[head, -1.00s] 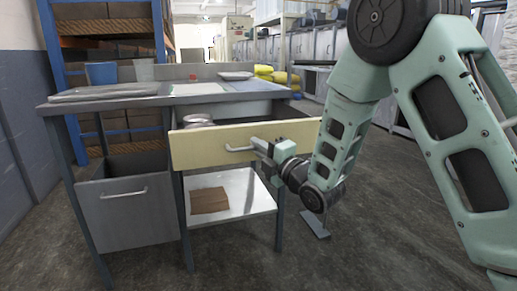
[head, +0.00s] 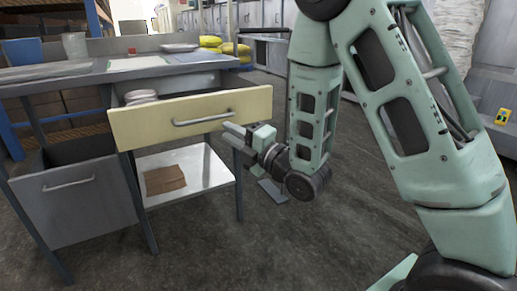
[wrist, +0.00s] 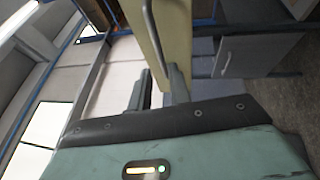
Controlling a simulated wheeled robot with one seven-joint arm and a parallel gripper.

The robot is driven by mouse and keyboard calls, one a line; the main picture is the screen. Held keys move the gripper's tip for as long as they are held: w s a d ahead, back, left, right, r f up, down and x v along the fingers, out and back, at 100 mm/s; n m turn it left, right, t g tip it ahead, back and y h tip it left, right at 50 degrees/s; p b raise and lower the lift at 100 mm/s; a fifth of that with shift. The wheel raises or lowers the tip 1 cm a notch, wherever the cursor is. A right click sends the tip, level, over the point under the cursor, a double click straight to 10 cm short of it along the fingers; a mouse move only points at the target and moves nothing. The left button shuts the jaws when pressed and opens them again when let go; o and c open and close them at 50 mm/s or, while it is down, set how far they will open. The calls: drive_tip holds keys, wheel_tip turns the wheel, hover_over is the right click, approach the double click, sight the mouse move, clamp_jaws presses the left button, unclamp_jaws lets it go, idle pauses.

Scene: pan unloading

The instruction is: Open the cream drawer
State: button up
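The cream drawer (head: 150,122) sticks out from under the worktop, its inside partly visible from above. Its metal bar handle (head: 203,118) is free of my gripper. My gripper (head: 234,132) is just below and right of the handle, near the drawer's lower right end. In the wrist view, my gripper (wrist: 160,88) has its two fingers apart with nothing held between them. The cream front (wrist: 177,32) and the handle (wrist: 150,22) lie just past the fingertips. I cannot tell whether a finger touches the front.
A round metal item (head: 141,97) sits in the drawer. A grey bin-like drawer (head: 78,200) stands open at the left. The worktop (head: 100,72) carries a few items. Floor in front is clear.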

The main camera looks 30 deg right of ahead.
drive_tip(key=p+v, duration=0.8)
drive_tip(key=p, duration=0.6)
drive_tip(key=shift+s, duration=0.15)
drive_tip(key=shift+d, duration=0.1)
idle(0.4)
